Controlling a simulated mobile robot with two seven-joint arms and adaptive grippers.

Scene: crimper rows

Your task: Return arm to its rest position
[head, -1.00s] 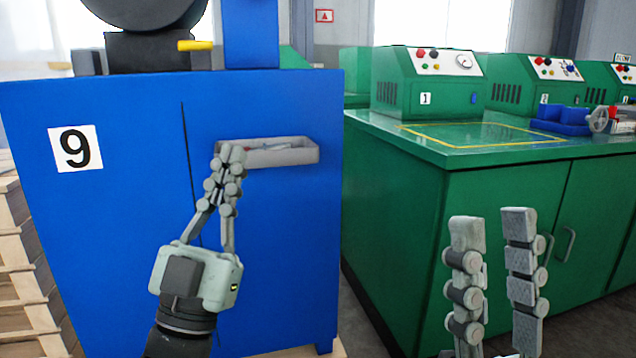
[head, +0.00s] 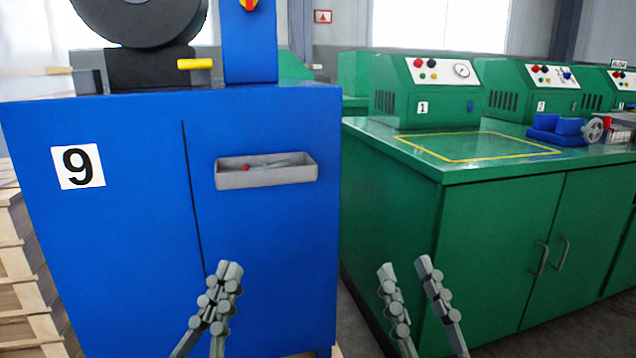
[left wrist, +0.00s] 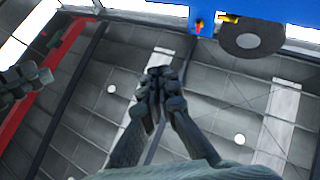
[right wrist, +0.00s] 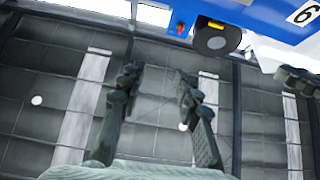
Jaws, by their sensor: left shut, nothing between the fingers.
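My left gripper (head: 229,272) is low in the head view, in front of the blue cabinet (head: 120,240) marked 9. Its fingers are together and hold nothing; they also show shut in the left wrist view (left wrist: 158,75). My right gripper (head: 404,268) is at the bottom of the head view, in front of the green bench. Its fingers are apart and empty, also in the right wrist view (right wrist: 157,75). Both arms' lower parts are cut off by the head view's bottom edge.
A grey tray (head: 266,178) with small items, one red, is fixed to the cabinet front. A black round machine part and yellow handle (head: 195,64) sit on top. The green bench (head: 500,240) stands right, with a yellow-outlined area. Wooden pallets (head: 28,280) stand far left.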

